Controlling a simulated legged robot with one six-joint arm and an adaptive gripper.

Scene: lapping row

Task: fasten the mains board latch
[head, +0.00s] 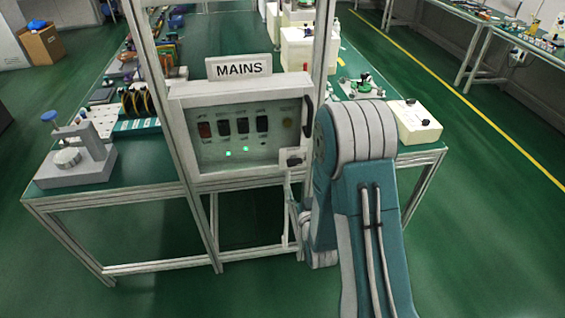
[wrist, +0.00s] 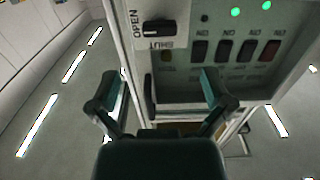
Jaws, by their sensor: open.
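The mains board (head: 182,122) is a pale cabinet with a grey panel, under a MAINS sign. Its latch (head: 293,162) is a small dark piece at the lower right corner. In the wrist view, upside down, the black latch (wrist: 158,27) lies lengthwise across the picture, one end toward the word OPEN; SHUT is printed below it. A black door handle (wrist: 150,97) shows between my fingers. My gripper (wrist: 160,92) is open and empty, its fingers spread, with the latch beyond the fingertips in the picture.
Metal frame posts (head: 325,45) flank the board. Green floor is clear on the right.

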